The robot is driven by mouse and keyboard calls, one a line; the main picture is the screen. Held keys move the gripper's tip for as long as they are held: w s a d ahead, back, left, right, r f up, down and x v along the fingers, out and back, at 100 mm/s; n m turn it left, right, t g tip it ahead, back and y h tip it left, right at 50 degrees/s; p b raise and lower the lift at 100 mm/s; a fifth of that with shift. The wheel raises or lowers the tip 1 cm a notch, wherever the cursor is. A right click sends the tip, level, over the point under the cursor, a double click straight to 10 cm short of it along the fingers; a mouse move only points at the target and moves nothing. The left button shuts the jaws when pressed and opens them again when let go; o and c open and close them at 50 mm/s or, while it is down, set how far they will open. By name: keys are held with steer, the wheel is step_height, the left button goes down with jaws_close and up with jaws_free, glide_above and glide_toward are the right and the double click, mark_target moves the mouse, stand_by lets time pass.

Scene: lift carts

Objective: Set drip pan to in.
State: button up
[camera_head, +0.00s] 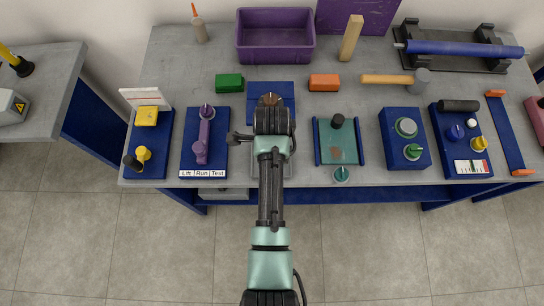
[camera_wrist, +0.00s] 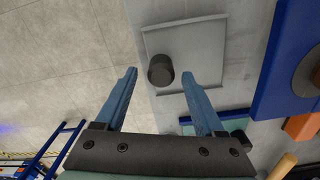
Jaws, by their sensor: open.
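A shallow grey pan (camera_wrist: 208,50) with a thin raised rim lies flat on the grey bench in the wrist view; it looks like the drip pan. A black round knob (camera_wrist: 160,72) stands on it near the bench's front edge. My gripper (camera_wrist: 160,74) is open and empty, with one blue finger on each side of the knob in the picture. The height gap between fingertips and knob cannot be told. In the head view my arm hides most of the pan.
A teal plate (camera_head: 325,140) with a black knob sits between blue rails to the right. A blue panel with a purple lever (camera_head: 203,135) stands left. Behind lie a blue panel (camera_head: 285,92), a green block (camera_head: 229,82) and an orange block (camera_head: 324,82).

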steer(key=shift+f, duration=1)
jaws_close()
stand_by(0.8)
